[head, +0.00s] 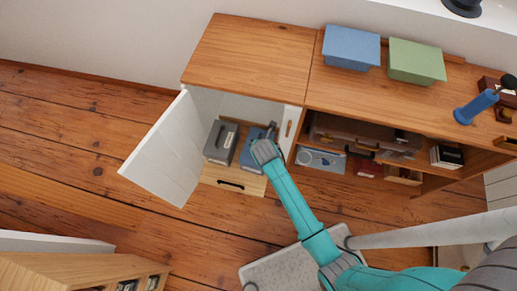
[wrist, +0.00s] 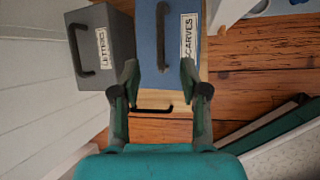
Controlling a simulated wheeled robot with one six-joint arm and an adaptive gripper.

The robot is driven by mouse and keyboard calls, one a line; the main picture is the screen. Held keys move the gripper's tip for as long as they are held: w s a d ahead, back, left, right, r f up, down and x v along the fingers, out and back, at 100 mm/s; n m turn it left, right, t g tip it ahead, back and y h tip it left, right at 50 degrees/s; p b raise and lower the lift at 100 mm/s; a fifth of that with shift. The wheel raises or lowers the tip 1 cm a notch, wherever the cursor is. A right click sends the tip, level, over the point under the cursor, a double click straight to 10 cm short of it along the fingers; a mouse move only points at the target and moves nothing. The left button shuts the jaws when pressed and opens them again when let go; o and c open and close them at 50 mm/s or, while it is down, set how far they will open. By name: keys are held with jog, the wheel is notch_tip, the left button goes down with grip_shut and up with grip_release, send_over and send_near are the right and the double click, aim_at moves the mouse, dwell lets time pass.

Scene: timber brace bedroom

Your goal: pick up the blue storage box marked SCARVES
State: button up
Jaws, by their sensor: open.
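The blue storage box (wrist: 174,62) carries a white label reading SCARVES and a dark handle on its front. In the head view the blue box (head: 247,155) is inside the open cupboard, partly hidden by my gripper. My gripper (wrist: 160,72) is open and empty, its two fingers either side of the handle's lower end in the wrist view. I cannot tell whether the fingers touch the box. In the head view my gripper (head: 269,132) is at the cupboard opening, over the box's right part.
A grey box (wrist: 108,38) marked LETTERS stands just left of the blue one. The white cupboard door (head: 160,148) stands open at left. A wooden drawer (head: 235,178) is below the boxes. Another blue box (head: 351,47) and a green box (head: 416,61) are on the top.

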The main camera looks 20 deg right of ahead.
jog(key=x, duration=0.4)
jog(key=shift+w, duration=0.15)
jog(key=shift+x, duration=3.35)
grip_shut()
